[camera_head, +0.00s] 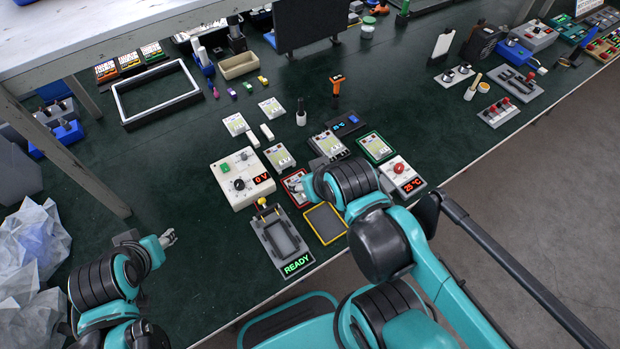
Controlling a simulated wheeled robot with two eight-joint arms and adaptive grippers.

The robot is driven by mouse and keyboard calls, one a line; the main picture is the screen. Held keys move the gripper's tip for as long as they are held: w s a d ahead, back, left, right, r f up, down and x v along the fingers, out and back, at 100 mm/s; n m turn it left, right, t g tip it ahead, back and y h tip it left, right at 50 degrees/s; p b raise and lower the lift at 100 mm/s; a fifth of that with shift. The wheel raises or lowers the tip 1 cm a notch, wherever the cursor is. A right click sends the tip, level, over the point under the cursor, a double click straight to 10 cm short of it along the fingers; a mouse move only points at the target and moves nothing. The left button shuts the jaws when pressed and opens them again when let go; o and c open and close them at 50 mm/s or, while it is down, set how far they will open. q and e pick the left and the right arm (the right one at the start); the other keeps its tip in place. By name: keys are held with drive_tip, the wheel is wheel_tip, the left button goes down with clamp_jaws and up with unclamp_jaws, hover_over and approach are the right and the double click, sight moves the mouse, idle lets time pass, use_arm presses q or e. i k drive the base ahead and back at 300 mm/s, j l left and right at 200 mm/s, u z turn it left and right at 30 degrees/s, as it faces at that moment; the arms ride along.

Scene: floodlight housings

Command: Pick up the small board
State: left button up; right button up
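Several small light-grey boards with yellow-green faces lie on the dark green bench: one at the back left (236,124), one beside it (271,107), and one nearer (279,157). Which is the task's small board I cannot tell. My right gripper (294,187) is low over a red-edged tray (286,181) and partly hides it. Whether it is open, or holds anything, is too small to see. My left gripper (168,238) is over the bench at the left, away from the boards; its finger opening is unclear.
A fixture reading READY (283,239) and an empty yellow-edged tray (325,222) are at the front edge. A white box reading 0 V (241,178) stands left of my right gripper. A green-edged tray (375,147) lies to the right.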

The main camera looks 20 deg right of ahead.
sight(372, 143)
drive_tip(key=k+l+z, duration=0.1)
drive_tip(key=z, duration=0.3)
drive_tip(key=k+l+z, duration=0.1)
drive_tip(key=z, duration=0.3)
drive_tip(key=k+l+z, duration=0.1)
drive_tip(key=z, duration=0.35)
drive_tip(key=l, duration=0.1)
